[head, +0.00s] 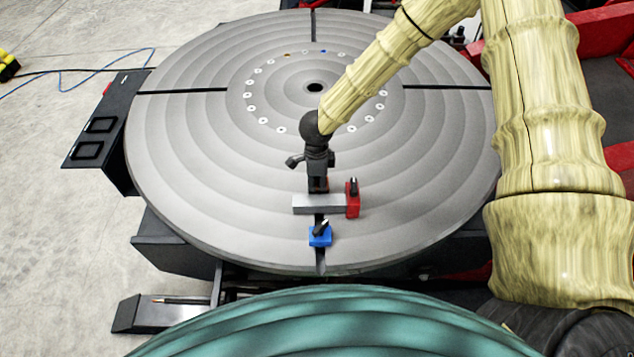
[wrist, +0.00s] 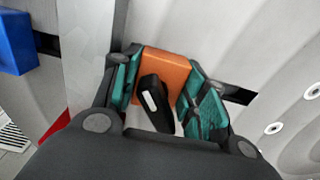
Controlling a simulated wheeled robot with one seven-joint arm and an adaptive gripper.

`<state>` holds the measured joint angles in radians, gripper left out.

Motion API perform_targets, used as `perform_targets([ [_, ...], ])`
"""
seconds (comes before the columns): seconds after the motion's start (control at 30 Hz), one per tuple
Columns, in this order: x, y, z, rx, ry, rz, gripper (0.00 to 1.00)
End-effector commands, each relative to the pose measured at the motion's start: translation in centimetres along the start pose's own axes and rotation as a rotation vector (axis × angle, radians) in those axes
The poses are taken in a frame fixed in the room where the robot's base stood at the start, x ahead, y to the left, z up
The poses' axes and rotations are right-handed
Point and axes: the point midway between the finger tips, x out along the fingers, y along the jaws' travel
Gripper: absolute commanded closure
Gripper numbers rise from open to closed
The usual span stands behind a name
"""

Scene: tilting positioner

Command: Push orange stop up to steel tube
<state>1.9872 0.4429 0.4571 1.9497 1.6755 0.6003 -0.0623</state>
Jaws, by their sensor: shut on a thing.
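The orange stop (wrist: 168,66), a block with a black lever (wrist: 156,102) on it, sits between the teal fingers of my gripper (wrist: 160,88) in the wrist view. My gripper is shut on it. In the head view my gripper (head: 318,180) points down at the turntable, just behind the steel tube, and hides most of the stop. The steel tube (head: 312,204) is a short grey bar lying crosswise over the slot. It also shows in the wrist view (wrist: 84,45), left of the stop. A finger is on the stop's tube side, and a narrow gap shows there.
A red stop (head: 352,203) with a black lever stands at the tube's right end. A blue stop (head: 320,237) sits in the slot on the tube's near side. The round grey turntable (head: 200,150) is otherwise clear around them.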

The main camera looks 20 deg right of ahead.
Motion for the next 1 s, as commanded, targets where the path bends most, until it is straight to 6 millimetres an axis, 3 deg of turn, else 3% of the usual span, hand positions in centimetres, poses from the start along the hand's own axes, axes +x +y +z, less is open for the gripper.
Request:
perform_targets([
  [0.07,-0.06,-0.03,0.03,0.0,-0.001,-0.001,1.0],
  [0.1,-0.06,-0.03,0.03,0.0,-0.001,-0.001,0.52],
  [0.2,-0.05,-0.02,0.02,0.0,-0.001,-0.001,0.34],
  [0.73,0.14,0.3,-0.03,-0.001,0.001,0.005,0.32],
  [0.77,0.15,0.31,-0.03,-0.001,0.001,0.005,0.36],
  [1.0,0.21,0.37,-0.06,-0.001,0.002,0.006,0.32],
])
